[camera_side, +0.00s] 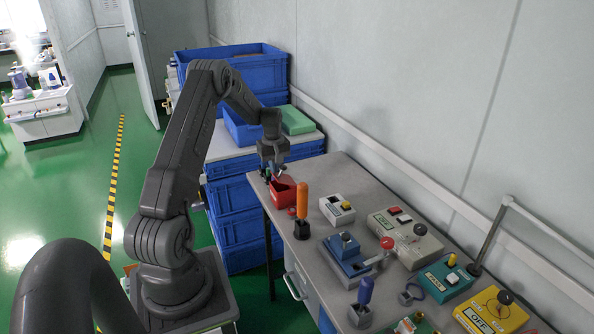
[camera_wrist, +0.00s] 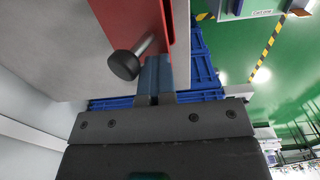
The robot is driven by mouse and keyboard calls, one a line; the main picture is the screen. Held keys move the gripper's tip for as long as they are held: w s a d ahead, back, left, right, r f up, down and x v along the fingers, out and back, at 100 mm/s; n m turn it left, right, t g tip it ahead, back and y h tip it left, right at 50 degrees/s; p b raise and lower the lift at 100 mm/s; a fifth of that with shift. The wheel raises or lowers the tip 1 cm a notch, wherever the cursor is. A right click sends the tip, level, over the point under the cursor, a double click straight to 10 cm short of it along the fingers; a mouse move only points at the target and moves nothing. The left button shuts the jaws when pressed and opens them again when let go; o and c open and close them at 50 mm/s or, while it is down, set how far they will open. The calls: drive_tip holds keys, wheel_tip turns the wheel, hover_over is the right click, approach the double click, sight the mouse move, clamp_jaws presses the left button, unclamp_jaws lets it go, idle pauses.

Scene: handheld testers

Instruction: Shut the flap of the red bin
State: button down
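The small red bin (camera_side: 285,196) stands near the far left end of the grey table in the side view. My gripper (camera_side: 272,172) is right above its back left part, pointing down. In the wrist view, a red panel of the bin (camera_wrist: 136,22) fills the top middle. A black round knob (camera_wrist: 124,65) on a grey stem sticks out from it. My gripper's fingers (camera_wrist: 157,72) are together, beside the knob and close to the red panel, with nothing seen between them. I cannot tell whether they touch it. How far the flap is open is unclear.
An orange-handled tool (camera_side: 302,203) stands just right of the bin. A white button box (camera_side: 337,210), a blue device (camera_side: 345,257) and several other testers fill the table to the right. Blue crates (camera_side: 238,225) stand behind the table's left end, and a wall runs along its back.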

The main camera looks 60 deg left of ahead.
drive_tip(key=shift+s+d+f, duration=0.15)
drive_tip(key=shift+d+f, duration=0.05)
drive_tip(key=shift+f, duration=0.25)
drive_tip(key=shift+s+f, duration=0.2)
drive_tip(key=shift+f, duration=0.5)
drive_tip(key=shift+d+f, duration=0.1)
drive_tip(key=shift+f, duration=0.6)
drive_tip(key=shift+a+r, duration=0.2)
drive_tip(key=shift+r, duration=4.05)
